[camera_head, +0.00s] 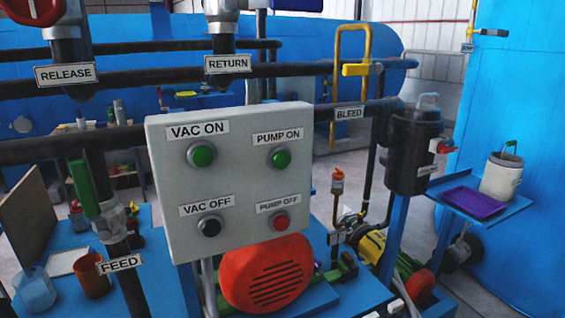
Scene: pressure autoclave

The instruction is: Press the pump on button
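The pump on button (281,158) is a green push button at the upper right of a light grey control box (243,210). A "PUMP ON" label sits just above it. On the same box are the green vac on button (201,154) at upper left, the black vac off button (210,225) at lower left and the red pump off button (281,222) at lower right. The box faces me, slightly tilted in the picture. Nothing covers the buttons. Neither of my grippers shows in the head view.
Black pipes run behind the box, labelled RELEASE, RETURN and BLEED. A vertical FEED pipe (133,287) with a green valve handle (84,187) stands left of it. A red motor cover (268,273) sits below. A black canister (412,152) stands to the right. The space before the box looks clear.

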